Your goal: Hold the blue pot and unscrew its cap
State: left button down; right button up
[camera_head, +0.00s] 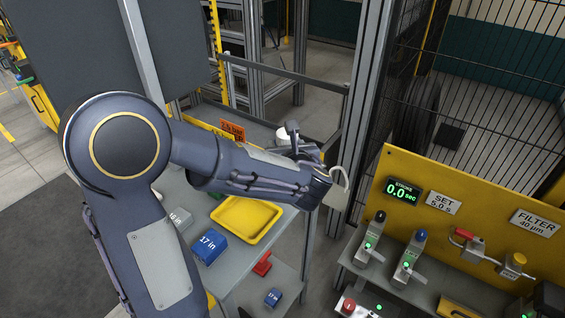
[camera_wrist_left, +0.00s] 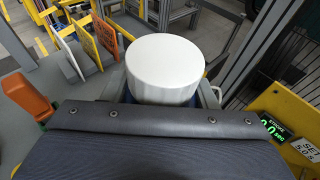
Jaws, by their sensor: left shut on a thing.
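My left gripper (camera_head: 292,137) reaches from the left over the grey bench, its arm crossing the head view. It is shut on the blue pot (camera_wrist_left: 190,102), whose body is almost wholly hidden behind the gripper. The pot's round white cap (camera_wrist_left: 164,66) faces the left wrist camera and is on the pot. In the head view a small part of the white cap (camera_head: 282,133) shows beside the fingers. My right gripper is in neither view.
A yellow tray (camera_head: 247,238) and a blue "17 in" block (camera_head: 209,247) lie on the bench below my left arm. An orange sign (camera_head: 232,131) stands behind. At the right are a yellow panel (camera_head: 470,190) and levers (camera_head: 410,255). A mesh fence (camera_head: 500,80) stands beyond.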

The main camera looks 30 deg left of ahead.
pick_arm(q)
jog(key=w+f, duration=0.1)
jog(key=w+a+f, duration=0.1)
jog(key=f, duration=0.1)
jog(key=w+a+f, duration=0.1)
jog(key=f, duration=0.1)
jog(key=shift+a, duration=0.25)
jog(key=shift+w+a+f+b, duration=0.15)
jog(key=shift+f+b, duration=0.2)
jog(key=shift+f, duration=1.35)
jog(key=shift+f, duration=0.1)
jog(key=shift+f+b, duration=0.1)
jog(key=shift+b, duration=0.2)
jog(key=c, duration=0.6)
grip_release()
